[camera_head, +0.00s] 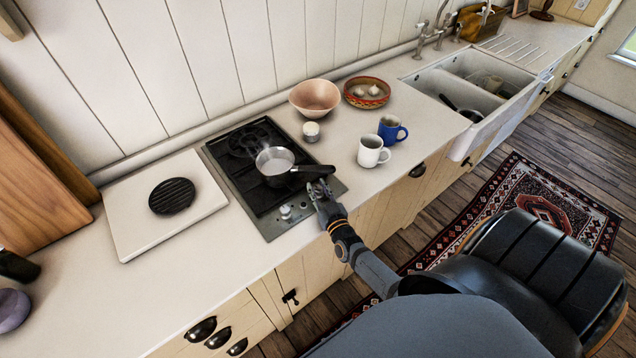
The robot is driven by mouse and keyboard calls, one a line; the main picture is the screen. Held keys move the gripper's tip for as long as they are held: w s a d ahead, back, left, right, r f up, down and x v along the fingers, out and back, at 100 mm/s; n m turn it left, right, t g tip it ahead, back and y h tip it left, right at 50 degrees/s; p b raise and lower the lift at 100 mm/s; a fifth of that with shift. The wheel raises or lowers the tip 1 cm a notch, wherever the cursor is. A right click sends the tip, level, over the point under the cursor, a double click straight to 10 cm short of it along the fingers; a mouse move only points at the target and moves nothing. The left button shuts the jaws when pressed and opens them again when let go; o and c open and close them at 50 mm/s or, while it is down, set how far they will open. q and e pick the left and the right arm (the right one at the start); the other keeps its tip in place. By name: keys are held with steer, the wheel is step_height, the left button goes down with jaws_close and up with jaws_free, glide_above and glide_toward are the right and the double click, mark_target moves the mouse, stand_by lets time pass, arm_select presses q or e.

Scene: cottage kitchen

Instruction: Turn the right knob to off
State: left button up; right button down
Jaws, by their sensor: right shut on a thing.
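The black gas hob (240,179) is set into the white worktop. A small knob (285,212) shows at its front edge, left of my right gripper. My right gripper (319,188) is at the front right corner of the hob, shut on the right knob, which its fingers hide almost wholly. Which way that knob points cannot be seen. A saucepan (274,160) with pale contents stands on the hob, and its black handle (312,170) reaches right, just behind my fingertips. My left gripper is not in view.
A small jar (311,131), a white mug (371,152) and a blue mug (391,131) stand right of the hob. A pink bowl (314,97) and a patterned bowl (366,92) are behind. A white board (135,225) lies to the left. The sink (462,116) is farther right.

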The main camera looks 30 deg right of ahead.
steer(key=shift+r, duration=0.1)
steer(key=c, duration=1)
jaws_free()
steer(key=shift+s, duration=0.3)
steer(key=s, duration=0.3)
steer(key=s+a, duration=0.1)
steer(key=s, duration=0.3)
steer(key=s+a, duration=0.1)
steer(key=s, duration=0.3)
steer(key=shift+s, duration=0.1)
